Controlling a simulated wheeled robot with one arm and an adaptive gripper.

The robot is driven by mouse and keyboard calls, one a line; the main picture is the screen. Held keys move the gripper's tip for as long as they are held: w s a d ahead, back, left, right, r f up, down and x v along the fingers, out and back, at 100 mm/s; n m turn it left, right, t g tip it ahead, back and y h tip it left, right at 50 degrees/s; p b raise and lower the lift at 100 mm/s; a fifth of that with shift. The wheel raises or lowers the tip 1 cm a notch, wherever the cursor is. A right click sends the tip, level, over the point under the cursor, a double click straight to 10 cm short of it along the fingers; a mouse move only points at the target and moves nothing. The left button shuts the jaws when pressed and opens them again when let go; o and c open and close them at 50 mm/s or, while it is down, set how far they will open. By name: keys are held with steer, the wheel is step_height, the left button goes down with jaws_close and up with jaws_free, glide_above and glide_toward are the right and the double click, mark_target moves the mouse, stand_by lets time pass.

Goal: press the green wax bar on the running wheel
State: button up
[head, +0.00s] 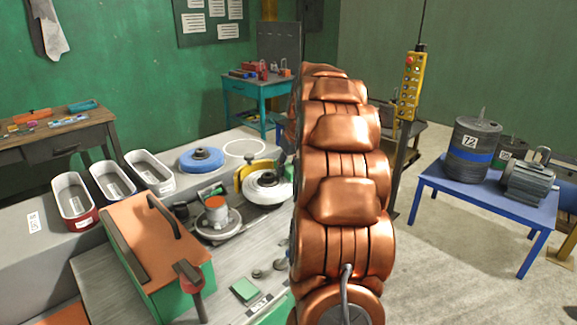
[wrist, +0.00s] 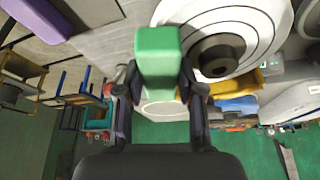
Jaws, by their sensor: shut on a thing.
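In the wrist view, my gripper (wrist: 160,86) is shut on the green wax bar (wrist: 158,52), which sticks out from between the fingers. Just right of the bar is a white wheel (wrist: 266,30) with thin dark rings and a black hub. The bar's edge overlaps the wheel's rim in the picture; I cannot tell whether they touch. In the head view, a white wheel (head: 268,190) stands by a yellow guard on the bench. My copper-coloured arm hides my gripper and the held bar there. Whether the wheel is turning cannot be told.
The bench holds a blue wheel (head: 201,158), several trays including a white one (head: 150,172), an orange-topped green box (head: 150,240) and a flat green block (head: 245,290). A blue table (head: 480,190) with a drum and motor stands right. Floor between is clear.

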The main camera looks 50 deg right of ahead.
steer(key=shift+f, duration=0.5)
stand_by(2.3)
steer(key=shift+r, duration=0.15)
steer(key=shift+r+p, duration=0.85)
steer(key=shift+r, duration=3.1)
